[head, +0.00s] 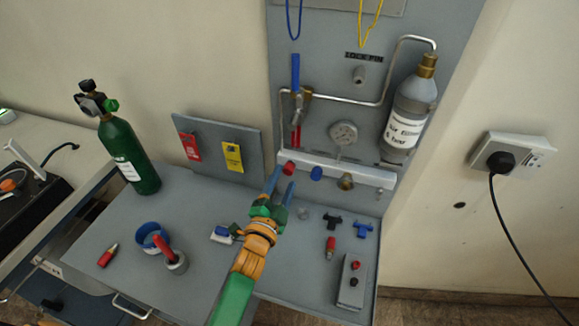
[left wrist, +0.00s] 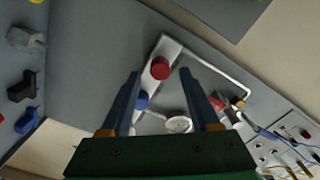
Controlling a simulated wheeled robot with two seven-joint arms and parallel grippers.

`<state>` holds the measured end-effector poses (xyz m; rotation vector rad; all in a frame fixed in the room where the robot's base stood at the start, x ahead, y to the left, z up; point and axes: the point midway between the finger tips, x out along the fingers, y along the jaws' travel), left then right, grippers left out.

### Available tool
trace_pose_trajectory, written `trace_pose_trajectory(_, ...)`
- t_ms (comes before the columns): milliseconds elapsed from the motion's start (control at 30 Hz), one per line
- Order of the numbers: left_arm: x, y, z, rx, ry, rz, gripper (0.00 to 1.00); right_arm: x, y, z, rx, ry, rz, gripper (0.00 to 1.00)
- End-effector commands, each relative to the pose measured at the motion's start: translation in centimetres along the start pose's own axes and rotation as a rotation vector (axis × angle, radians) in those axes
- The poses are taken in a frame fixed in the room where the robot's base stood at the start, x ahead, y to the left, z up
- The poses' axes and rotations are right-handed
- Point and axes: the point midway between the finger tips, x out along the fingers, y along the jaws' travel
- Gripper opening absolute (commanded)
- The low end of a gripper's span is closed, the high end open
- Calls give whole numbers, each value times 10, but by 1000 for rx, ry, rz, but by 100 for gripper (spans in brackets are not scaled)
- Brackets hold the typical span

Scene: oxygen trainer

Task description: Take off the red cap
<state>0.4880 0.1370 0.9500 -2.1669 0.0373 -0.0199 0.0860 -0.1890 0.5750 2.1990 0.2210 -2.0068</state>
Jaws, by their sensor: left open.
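The red cap (head: 289,169) sits on the left end of the light manifold bar on the grey panel. In the left wrist view the red cap (left wrist: 161,68) shows ahead of the fingertips, roughly between them. My left gripper (head: 280,182) is open and empty, just in front of and below the cap. Its two blue fingers also show in the left wrist view (left wrist: 162,73), with a gap between them. I cannot tell whether either finger touches the cap. My right gripper is not in view.
A blue cap (head: 316,173) and a brass fitting (head: 345,182) sit to the right on the same bar. A gauge (head: 343,133) and a grey bottle (head: 410,112) are above. A green cylinder (head: 128,155) stands at left. Loose red and blue parts lie on the table.

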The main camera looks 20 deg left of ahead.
Motion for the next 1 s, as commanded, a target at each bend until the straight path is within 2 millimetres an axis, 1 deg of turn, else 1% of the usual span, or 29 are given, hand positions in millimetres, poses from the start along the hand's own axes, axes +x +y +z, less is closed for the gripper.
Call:
trace_pose_trajectory(67, 0, 0, 0, 34, 0, 0, 62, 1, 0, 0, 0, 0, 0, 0)
trace_pose_trajectory(133, 0, 1, 1, 207, 0, 0, 62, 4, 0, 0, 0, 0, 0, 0)
trace_pose_trajectory(200, 0, 1, 1, 300, -1, 1, 62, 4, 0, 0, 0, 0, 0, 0)
trace_pose_trajectory(400, 0, 0, 0, 321, 0, 1, 62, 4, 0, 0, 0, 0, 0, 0)
trace_pose_trajectory(500, 0, 1, 1, 550, 1, -1, 62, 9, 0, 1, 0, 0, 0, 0)
trace_pose_trajectory(533, 0, 1, 1, 589, 0, 0, 62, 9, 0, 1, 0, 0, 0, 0)
trace_pose_trajectory(733, 0, 0, 0, 610, 0, 0, 62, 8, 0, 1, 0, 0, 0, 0)
trace_pose_trajectory(767, 0, 1, 1, 660, 0, 0, 62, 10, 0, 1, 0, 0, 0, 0)
trace_pose_trajectory(800, 0, 2, 1, 767, 1, 0, 62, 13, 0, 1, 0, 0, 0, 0)
trace_pose_trajectory(867, 0, 1, 1, 882, 0, 0, 62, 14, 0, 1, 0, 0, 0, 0)
trace_pose_trajectory(900, 0, 0, 0, 906, 0, 0, 62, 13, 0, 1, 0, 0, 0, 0)
trace_pose_trajectory(1000, 0, 0, 0, 902, 0, 0, 62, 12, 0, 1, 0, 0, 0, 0)
